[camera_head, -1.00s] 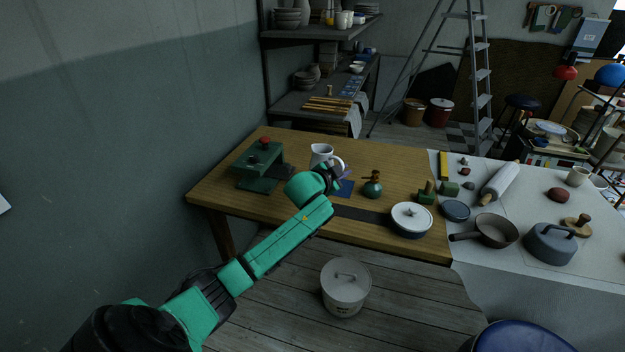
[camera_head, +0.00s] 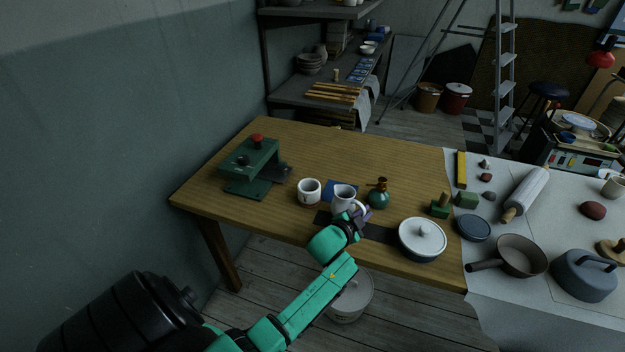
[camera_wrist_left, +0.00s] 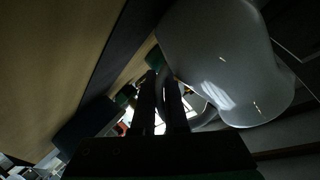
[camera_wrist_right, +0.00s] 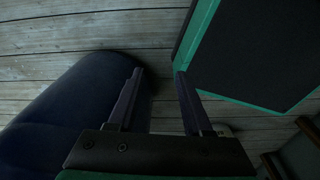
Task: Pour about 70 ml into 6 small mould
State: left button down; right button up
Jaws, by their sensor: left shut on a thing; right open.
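A white jug (camera_head: 343,198) is at the near middle of the wooden table in the head view. My left gripper (camera_head: 356,212) is shut on its handle, at the jug's near right side. In the left wrist view the jug (camera_wrist_left: 225,60) fills the upper right, beside the shut fingers (camera_wrist_left: 163,90). I cannot tell whether its base touches the table. A small round white mould (camera_head: 309,191) stands just left of the jug, apart from it; its contents are unclear. My right gripper (camera_wrist_right: 157,95) is open and empty in the right wrist view, above floor boards.
A green press-like device (camera_head: 254,165) is at the left. A lidded pot (camera_head: 422,239) stands at the front right. The table behind the mould is clear.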

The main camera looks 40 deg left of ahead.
aim_at(354, 192)
pick_arm(q)
jog(key=shift+s+d+r, duration=0.1)
jog(key=shift+s+r, duration=0.3)
jog(key=shift+r, duration=0.05)
jog(key=shift+s+r, duration=0.1)
jog(key=shift+a+r+n+p, duration=0.25)
jog(key=shift+r+n+p, duration=0.3)
jog(key=shift+p, duration=0.35)
jog(key=shift+a+r+n+p, duration=0.25)
jog(key=shift+r+n+p, duration=0.15)
jog(key=shift+n+p, duration=0.05)
jog(key=shift+a+r+n+h, duration=0.45)
jog(key=shift+a+n+h, duration=0.15)
jog(key=shift+n, duration=0.1)
jog(key=shift+a+r+n+h+b, duration=0.35)
jog(key=shift+a+r+n+b, duration=0.1)
jog(key=shift+a+n, duration=0.2)
jog(key=shift+a+r+n+h+b, duration=0.35)
jog(key=shift+a+r+n+b, duration=0.1)
jog(key=shift+a+n, duration=0.15)
jog(key=shift+a+r+n+t+h+b, duration=0.15)
jog(key=shift+a+r+n, duration=0.1)
jog(key=shift+r+n, duration=0.2)
jog(key=shift+a+r+n+t+h+b, duration=0.2)
jog(key=shift+r+n, duration=0.1)
jog(key=shift+r, duration=0.2)
pick_arm(e)
jog(key=shift+s+d+r, duration=0.15)
jog(key=shift+s+d, duration=0.05)
jog(key=shift+s, duration=0.3)
